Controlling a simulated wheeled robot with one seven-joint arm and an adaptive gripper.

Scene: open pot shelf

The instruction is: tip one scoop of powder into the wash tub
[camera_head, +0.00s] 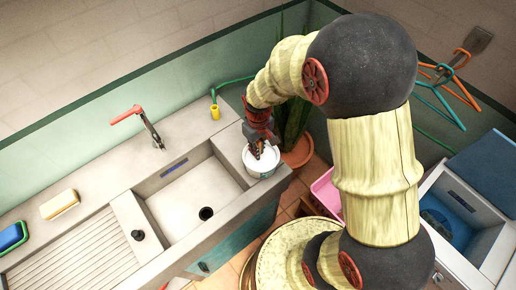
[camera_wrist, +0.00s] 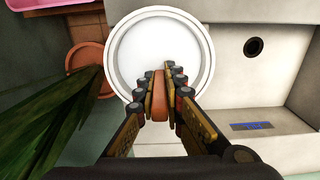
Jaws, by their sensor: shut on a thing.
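A white round tub (camera_head: 262,161) stands on the counter at the right end of the sink. In the wrist view its wide white mouth (camera_wrist: 150,40) lies under my fingertips; its white inside shows no clear powder edge. My gripper (camera_head: 257,148) points down over this tub, and its fingers (camera_wrist: 165,82) are shut on a narrow orange-brown piece (camera_wrist: 159,98), which looks like a scoop handle. The scoop's bowl cannot be made out. At the right stands a white washing machine (camera_head: 458,250) with its blue lid (camera_head: 486,168) raised. Its open wash tub (camera_head: 447,222) shows blue inside.
The sink basin (camera_head: 190,200) and ribbed drainer lie left of the white tub. A potted plant (camera_head: 297,150) stands close behind it. A pink basin (camera_head: 327,192) sits between plant and machine. Coloured hangers (camera_head: 447,90) hang on the wall above the machine.

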